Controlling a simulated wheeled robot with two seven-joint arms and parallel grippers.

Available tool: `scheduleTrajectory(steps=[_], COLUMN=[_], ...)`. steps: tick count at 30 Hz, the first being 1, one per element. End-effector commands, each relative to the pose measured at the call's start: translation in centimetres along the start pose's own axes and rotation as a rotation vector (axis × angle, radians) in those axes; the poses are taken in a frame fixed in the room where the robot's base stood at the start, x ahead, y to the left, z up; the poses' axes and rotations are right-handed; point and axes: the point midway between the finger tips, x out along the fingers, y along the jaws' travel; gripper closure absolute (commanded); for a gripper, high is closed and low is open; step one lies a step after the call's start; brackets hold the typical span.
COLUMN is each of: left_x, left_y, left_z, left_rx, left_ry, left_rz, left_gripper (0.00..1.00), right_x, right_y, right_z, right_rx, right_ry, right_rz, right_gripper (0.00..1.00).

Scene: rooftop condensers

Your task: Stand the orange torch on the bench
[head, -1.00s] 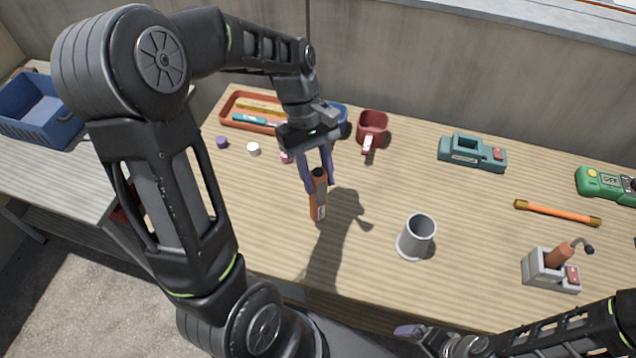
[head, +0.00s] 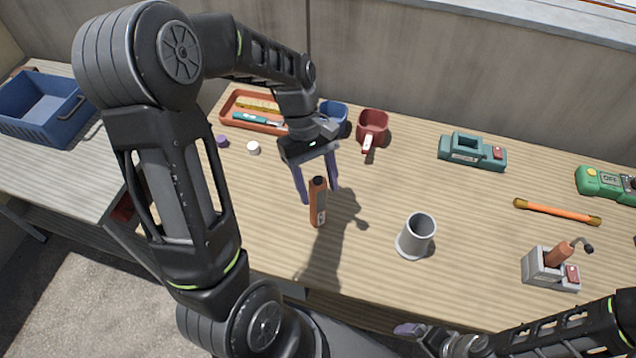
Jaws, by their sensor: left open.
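The orange torch (head: 317,212) has a dark cap and a pale label. It appears to stand upright on the wooden bench (head: 375,290), near the middle of its left part. My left gripper (head: 319,195) is open, with its purple fingers spread to either side of the torch's upper part and a visible gap between finger and torch. My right gripper (head: 412,331) is low at the bottom edge of the view, with only one purple fingertip clearly showing; its jaw state is unclear.
A grey cup (head: 417,238) stands right of the torch. A red mug (head: 372,127), a blue mug (head: 334,114) and an orange tray (head: 236,106) are behind. A teal device (head: 471,152), an orange rod (head: 556,212) and a grey holder (head: 545,270) lie right. Bench between them is clear.

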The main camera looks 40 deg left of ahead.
Motion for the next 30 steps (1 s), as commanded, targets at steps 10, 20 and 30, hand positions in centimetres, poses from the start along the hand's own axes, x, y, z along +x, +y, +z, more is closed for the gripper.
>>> scheduleTrajectory(steps=[10, 20, 30], left_x=[-1.2, -7.4, -12.3], left_y=[0.1, 0.1, 0.0], left_z=[0.0, 0.0, 0.2], left_rx=[0.001, 0.000, 0.000], left_ry=[0.003, 0.004, 0.000], left_rz=[0.003, 0.004, 0.000], left_gripper=[0.46, 0.46, 0.46], right_x=[0.1, 0.8, -1.0], right_y=[0.0, 0.2, -0.3], right_z=[0.0, -0.1, 0.1], right_rx=[0.000, -0.002, 0.002], right_ry=[0.000, 0.002, -0.002], right_rz=[0.000, -0.002, 0.003], right_gripper=[0.00, 0.00, 0.00])
